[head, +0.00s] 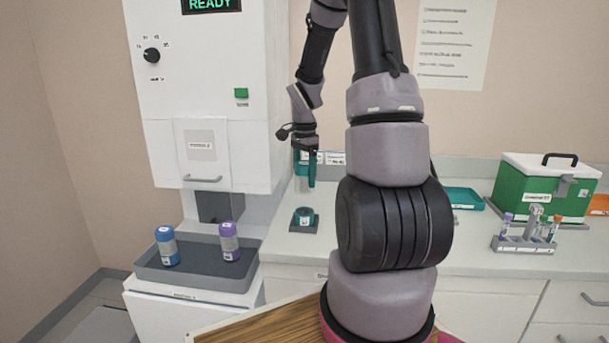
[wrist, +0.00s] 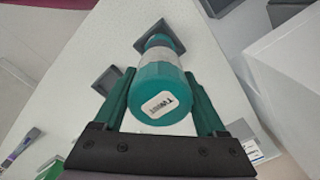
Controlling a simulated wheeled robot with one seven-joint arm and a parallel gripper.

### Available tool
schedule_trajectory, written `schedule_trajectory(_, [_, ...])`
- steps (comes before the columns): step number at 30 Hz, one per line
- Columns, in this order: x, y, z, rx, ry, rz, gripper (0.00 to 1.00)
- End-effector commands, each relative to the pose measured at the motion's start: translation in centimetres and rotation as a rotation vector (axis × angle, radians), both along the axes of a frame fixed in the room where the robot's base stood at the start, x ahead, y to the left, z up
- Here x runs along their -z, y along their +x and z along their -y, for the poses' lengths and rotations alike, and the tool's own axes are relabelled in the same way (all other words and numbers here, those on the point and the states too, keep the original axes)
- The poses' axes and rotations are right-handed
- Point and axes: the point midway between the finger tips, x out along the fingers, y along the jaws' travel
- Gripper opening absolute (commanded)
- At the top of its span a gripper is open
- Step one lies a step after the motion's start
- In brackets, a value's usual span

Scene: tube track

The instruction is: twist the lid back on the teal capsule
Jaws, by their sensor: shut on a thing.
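My gripper (head: 310,184) points down over the counter, its teal fingers shut on the teal lid (wrist: 165,92). In the wrist view the lid has a white label on its end and a pale grey band beyond it. The teal capsule body (head: 304,215) sits upright in a small dark square holder (head: 304,226), with a dark top and a white label. My gripper is above it, with a visible gap in the head view. In the wrist view the lid covers most of the body, so their exact alignment is hidden.
A white machine (head: 205,95) with a READY display stands left. Its grey tray (head: 196,266) holds a blue capsule (head: 167,246) and a purple capsule (head: 229,241). A green box (head: 540,190) and a tube rack (head: 524,240) stand right. Another dark square (wrist: 108,80) lies near the holder.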

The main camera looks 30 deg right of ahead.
Motion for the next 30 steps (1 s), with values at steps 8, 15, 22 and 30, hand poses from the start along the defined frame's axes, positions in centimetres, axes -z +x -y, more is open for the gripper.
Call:
schedule_trajectory(8, [0.3,0.0,0.0,-0.001,0.0,0.0,0.07])
schedule_trajectory(15, [1.0,0.0,0.0,0.0,0.001,-0.001,0.07])
schedule_trajectory(22, [1.7,0.0,0.0,0.0,0.0,0.0,0.07])
schedule_trajectory(30, [2.5,0.0,0.0,-0.001,0.0,-0.001,0.07])
